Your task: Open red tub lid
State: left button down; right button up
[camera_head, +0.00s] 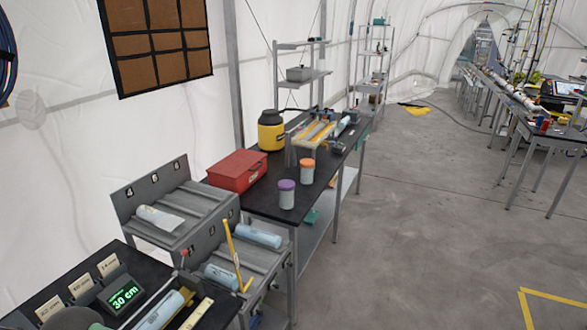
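The red tub (238,170) is a box-shaped container with a flat red top that looks closed. It stands at the left end of a black-topped table (258,206), close to the tent wall. A small detail shows on its front face, too small to make out. Neither of my grippers is in view, so nothing is seen touching the tub.
A purple-lidded jar (287,195) and an orange-lidded jar (307,171) stand right of the tub. A yellow-and-black canister (271,131) stands behind. A grey rack (196,207) with pale cylinders is nearer. The floor at right is open.

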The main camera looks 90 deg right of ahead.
aim_at(237, 163)
jog(key=z, duration=2.65)
jog(key=i+l+u, duration=0.1)
jog(key=u, duration=0.25)
jog(key=l+u, duration=0.2)
jog(key=u, duration=0.15)
jog(key=i+l+u, duration=0.1)
jog(key=u, duration=0.25)
jog(key=l+u, duration=0.2)
jog(key=l, duration=0.5)
jog(key=l+u, duration=0.2)
jog(key=l, duration=0.45)
jog(key=l+u, duration=0.2)
jog(key=l, duration=0.5)
jog(key=k+l+u, duration=0.2)
jog(key=l, duration=0.45)
jog(key=i+l, duration=0.05)
jog(key=i, duration=0.05)
